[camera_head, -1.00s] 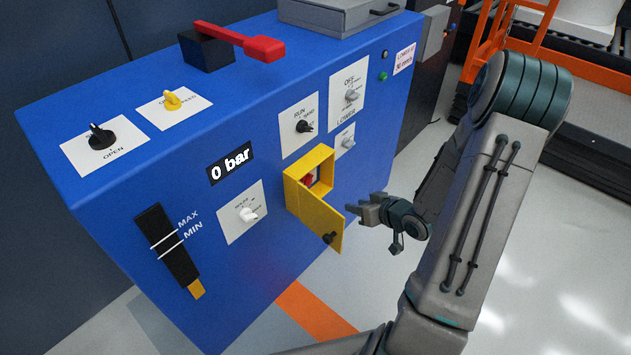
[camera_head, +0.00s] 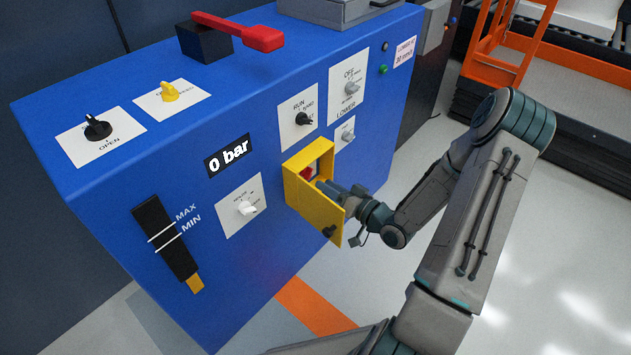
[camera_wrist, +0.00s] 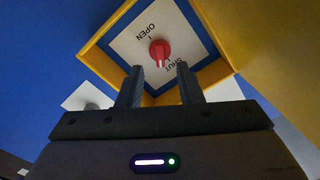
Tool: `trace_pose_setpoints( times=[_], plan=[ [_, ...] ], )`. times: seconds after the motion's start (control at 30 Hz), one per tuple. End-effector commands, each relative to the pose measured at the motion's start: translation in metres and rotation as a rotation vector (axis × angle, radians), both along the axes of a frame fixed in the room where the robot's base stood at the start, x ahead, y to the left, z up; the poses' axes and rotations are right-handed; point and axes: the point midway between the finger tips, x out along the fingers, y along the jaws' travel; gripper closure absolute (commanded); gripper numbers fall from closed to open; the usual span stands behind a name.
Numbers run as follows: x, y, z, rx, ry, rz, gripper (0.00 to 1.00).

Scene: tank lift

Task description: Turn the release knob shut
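The release knob (camera_wrist: 159,50) is red and sits on a white plate marked OPEN and SHUT, inside a yellow box (camera_head: 296,189) on the blue cabinet's front. In the wrist view its pale pointer mark points down toward the gripper, nearer the SHUT word than the OPEN word. The box door (camera_head: 318,217) hangs open toward the front. My gripper (camera_wrist: 159,82) is open at the box mouth, its two fingers apart with nothing between them. The fingertips are short of the knob, on either side of it in the picture. In the head view the knob (camera_head: 307,174) is partly hidden.
The yellow door stands close to my gripper. Open floor (camera_head: 560,240) lies to the right.

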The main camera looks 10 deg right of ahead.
Motion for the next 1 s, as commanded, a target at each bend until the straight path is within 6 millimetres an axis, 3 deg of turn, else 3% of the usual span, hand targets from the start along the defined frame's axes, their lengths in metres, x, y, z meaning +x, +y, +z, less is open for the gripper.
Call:
trace_pose_setpoints(
  times=[0.3, 0.67, 0.8, 1.0],
  plan=[
    [0.036, 0.026, -0.001, -0.001, -0.002, 0.001, 0.67],
    [0.041, 0.029, 0.001, -0.001, 0.0, -0.001, 0.67],
    [0.041, 0.029, 0.0, -0.001, 0.0, -0.001, 1.0],
    [0.041, 0.029, 0.0, -0.002, -0.001, -0.001, 1.0]
  ],
)
